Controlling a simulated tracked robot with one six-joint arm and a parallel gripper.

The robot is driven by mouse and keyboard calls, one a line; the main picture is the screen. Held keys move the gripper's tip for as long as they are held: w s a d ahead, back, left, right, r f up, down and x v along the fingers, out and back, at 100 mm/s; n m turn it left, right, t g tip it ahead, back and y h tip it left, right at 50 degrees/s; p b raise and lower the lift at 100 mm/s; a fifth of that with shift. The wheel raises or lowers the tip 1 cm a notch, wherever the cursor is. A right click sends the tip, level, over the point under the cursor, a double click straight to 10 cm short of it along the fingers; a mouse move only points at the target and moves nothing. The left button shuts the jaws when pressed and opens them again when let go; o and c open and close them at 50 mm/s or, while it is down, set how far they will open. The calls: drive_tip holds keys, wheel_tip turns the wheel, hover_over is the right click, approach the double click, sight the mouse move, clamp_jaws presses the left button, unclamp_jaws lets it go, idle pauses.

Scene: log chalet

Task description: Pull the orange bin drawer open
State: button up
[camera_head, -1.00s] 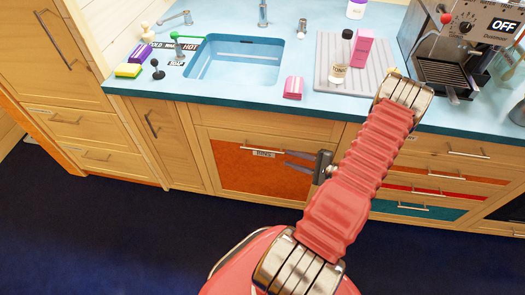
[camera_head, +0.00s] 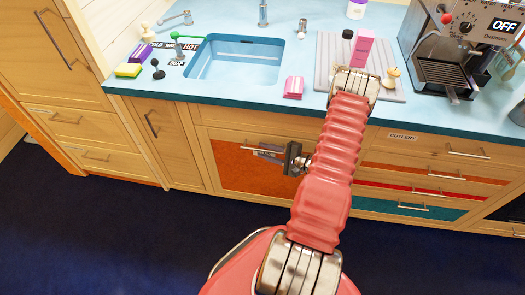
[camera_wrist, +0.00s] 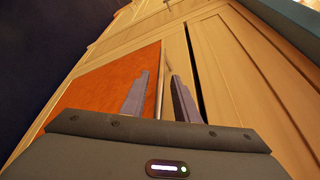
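The orange bin drawer (camera_head: 235,172) is below the sink, a wooden frame around an orange panel. It looks shut, and its orange panel also shows in the wrist view (camera_wrist: 98,85). Its horizontal metal bar handle (camera_head: 248,149) runs along the top; my gripper hides the right part. My gripper (camera_head: 268,151) is at the handle, its fingers pointing left in the head view. In the wrist view, my gripper (camera_wrist: 160,78) has its two fingers apart, with the thin handle bar between them. I cannot tell whether either finger touches the bar.
The counter with the sink (camera_head: 235,62) overhangs the drawer. A wooden cupboard door (camera_head: 158,140) is to the left. A cutlery drawer (camera_head: 425,145), with red and teal drawers below, is to the right. The dark blue floor (camera_head: 120,235) in front is clear.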

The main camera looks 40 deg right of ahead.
drive_tip(key=shift+x, duration=0.75)
clamp_jaws()
